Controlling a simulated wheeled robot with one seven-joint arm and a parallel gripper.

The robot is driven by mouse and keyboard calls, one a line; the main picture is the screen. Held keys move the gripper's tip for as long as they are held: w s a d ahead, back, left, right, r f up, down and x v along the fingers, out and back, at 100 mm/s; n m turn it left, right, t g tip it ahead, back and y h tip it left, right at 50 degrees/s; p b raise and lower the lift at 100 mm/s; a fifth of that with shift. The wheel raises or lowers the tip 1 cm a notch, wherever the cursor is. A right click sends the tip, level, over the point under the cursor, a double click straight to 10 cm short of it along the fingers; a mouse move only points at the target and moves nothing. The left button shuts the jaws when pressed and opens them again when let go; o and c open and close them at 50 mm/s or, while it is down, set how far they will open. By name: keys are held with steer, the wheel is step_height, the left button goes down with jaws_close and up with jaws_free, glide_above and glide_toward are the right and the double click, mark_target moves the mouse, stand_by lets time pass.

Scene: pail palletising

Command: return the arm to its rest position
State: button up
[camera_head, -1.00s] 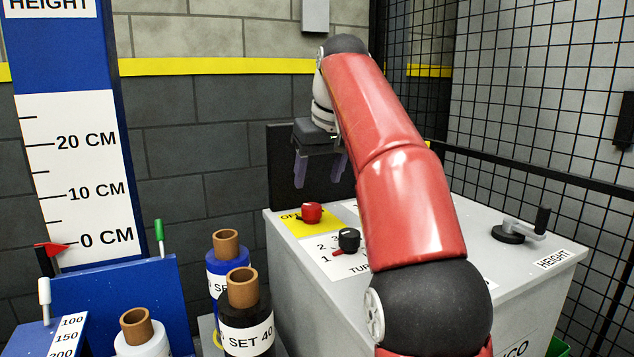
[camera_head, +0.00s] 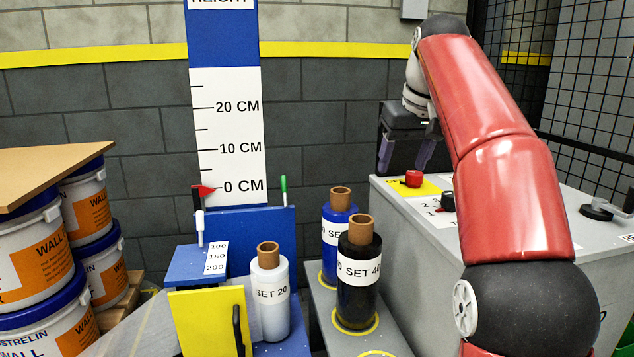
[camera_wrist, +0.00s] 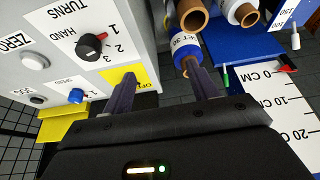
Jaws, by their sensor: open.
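My red arm reaches up the right side of the head view, bent at the elbow. My gripper (camera_head: 405,155) hangs at its end, in front of the grey wall and above the left back edge of the grey control box (camera_head: 408,215). Its two fingers are apart with nothing between them. In the wrist view my gripper (camera_wrist: 165,92) is also open and empty. Beyond its fingertips are the box's panel and the blue SET 30 roll (camera_wrist: 184,48). The fingers appear clear of both, though the exact gap cannot be told.
Rolls stand left of the box: black SET 40 (camera_head: 358,280), blue (camera_head: 338,235) and white SET 20 (camera_head: 268,295). A blue height post (camera_head: 226,40) rises behind. Stacked pails (camera_head: 90,215) under a brown board (camera_head: 45,172) stand at left. Black mesh fencing (camera_head: 590,90) is at right.

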steer(key=s+f+m+t+h, duration=0.1)
steer(key=s+f+m, duration=0.1)
steer(key=s+f, duration=2.4)
steer(key=s+a, duration=0.1)
steer(key=s, duration=0.2)
steer(key=shift+s+f, duration=0.25)
steer(key=shift+s, duration=0.05)
